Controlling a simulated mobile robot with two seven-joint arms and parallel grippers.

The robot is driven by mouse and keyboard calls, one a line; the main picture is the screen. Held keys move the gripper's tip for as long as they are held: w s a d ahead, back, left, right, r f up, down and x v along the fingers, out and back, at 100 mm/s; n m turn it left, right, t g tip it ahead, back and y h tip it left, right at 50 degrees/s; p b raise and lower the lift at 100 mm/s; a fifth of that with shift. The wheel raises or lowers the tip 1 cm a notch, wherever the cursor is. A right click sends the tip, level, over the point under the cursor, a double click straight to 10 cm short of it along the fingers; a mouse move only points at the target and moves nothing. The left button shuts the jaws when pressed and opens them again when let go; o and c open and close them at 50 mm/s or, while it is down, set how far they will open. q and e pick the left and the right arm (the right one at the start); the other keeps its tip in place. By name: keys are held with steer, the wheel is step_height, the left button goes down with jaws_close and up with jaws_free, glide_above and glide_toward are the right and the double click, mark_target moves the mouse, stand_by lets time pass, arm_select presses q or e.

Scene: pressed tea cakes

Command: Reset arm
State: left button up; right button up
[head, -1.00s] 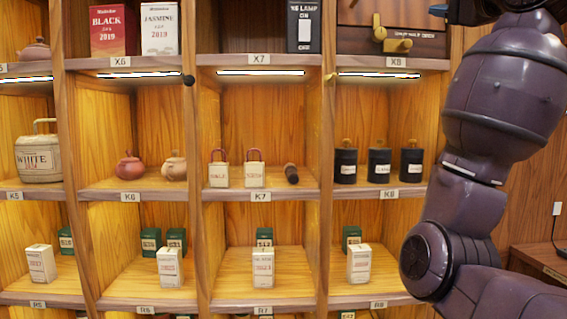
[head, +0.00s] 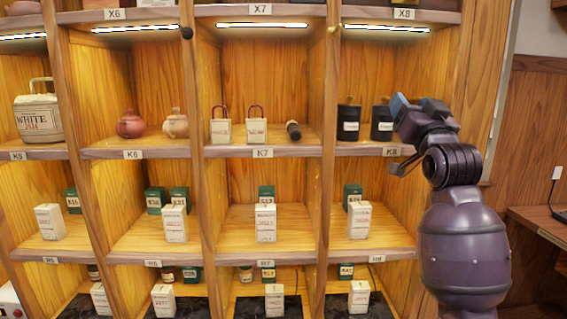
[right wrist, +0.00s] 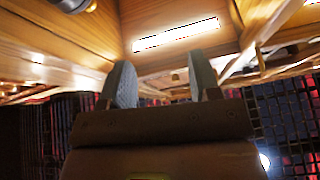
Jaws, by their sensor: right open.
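My right gripper (head: 408,120) is raised in front of the right end of the K8 shelf, at the top of my purple right arm. It covers part of the black canisters there. In the right wrist view its two grey fingers (right wrist: 162,80) stand apart with nothing between them, below a lit strip. My left gripper is in neither view.
A wooden shelf wall holds a white tea tin (head: 38,113), a red teapot (head: 131,124), small padlock-shaped boxes (head: 256,130), a black canister (head: 348,121) and several white cartons (head: 265,222). A wooden side counter (head: 540,222) stands at the right.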

steer(key=s+f+n+g, duration=0.1)
steer(key=s+f+g, duration=0.15)
steer(key=f, duration=1.05)
steer(key=s+f+n+g, duration=0.1)
steer(key=s+f, duration=0.3)
steer(key=f, duration=0.8)
steer(key=s+f+n+g, duration=0.1)
steer(key=s+f+g, duration=0.15)
steer(key=f, duration=1.05)
steer(key=s+d+f+m+g+h, duration=0.1)
steer(key=s+f+g, duration=0.4)
steer(key=s+f, duration=1.9)
steer(key=shift+s+d+f+g, duration=0.25)
steer(key=shift+s+d+g, duration=0.15)
steer(key=shift+s+d, duration=0.35)
steer(key=shift+s+a, duration=0.1)
